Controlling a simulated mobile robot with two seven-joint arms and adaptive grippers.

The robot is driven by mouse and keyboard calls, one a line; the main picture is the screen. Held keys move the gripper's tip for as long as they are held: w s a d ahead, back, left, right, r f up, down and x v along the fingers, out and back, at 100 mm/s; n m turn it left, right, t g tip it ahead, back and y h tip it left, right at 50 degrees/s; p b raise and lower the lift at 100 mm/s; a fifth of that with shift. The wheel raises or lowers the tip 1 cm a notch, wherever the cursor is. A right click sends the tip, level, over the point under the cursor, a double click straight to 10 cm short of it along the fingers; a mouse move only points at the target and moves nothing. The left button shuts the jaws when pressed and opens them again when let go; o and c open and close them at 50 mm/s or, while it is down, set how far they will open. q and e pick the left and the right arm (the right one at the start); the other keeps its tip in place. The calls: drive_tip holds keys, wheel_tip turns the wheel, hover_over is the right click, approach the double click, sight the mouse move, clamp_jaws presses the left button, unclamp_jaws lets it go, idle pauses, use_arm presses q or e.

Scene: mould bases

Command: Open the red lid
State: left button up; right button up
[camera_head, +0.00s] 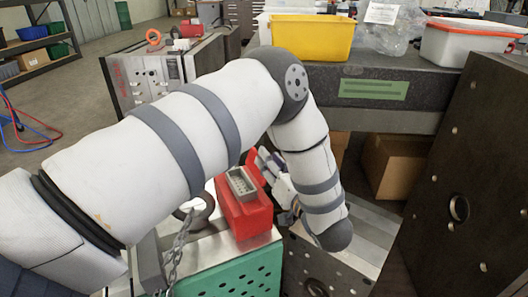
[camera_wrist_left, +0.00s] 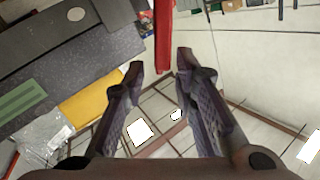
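A red box (camera_head: 243,216) stands on a metal-topped green block (camera_head: 240,277) in the head view, with a grey metal piece (camera_head: 241,184) in its top. A red upright part, which looks like the lid (camera_head: 254,167), shows behind it, partly hidden by my arm. My left gripper (camera_head: 268,164) is beside this red part at its right, partly covered by my own wrist. In the left wrist view, a narrow red strip (camera_wrist_left: 163,36) reaches down between the tips of my left gripper (camera_wrist_left: 160,64). The fingers are apart, with gaps at both sides of the strip. My right gripper is not in view.
A chain (camera_head: 177,245) and a dark ring lie left of the red box. A large dark plate (camera_head: 465,180) stands at the right. A grey surface plate (camera_head: 395,88) with a yellow bin (camera_head: 313,38) is behind. A cardboard box (camera_head: 393,163) sits below it.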

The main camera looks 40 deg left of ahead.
use_arm(q)
drive_tip(key=x, duration=0.4)
clamp_jaws()
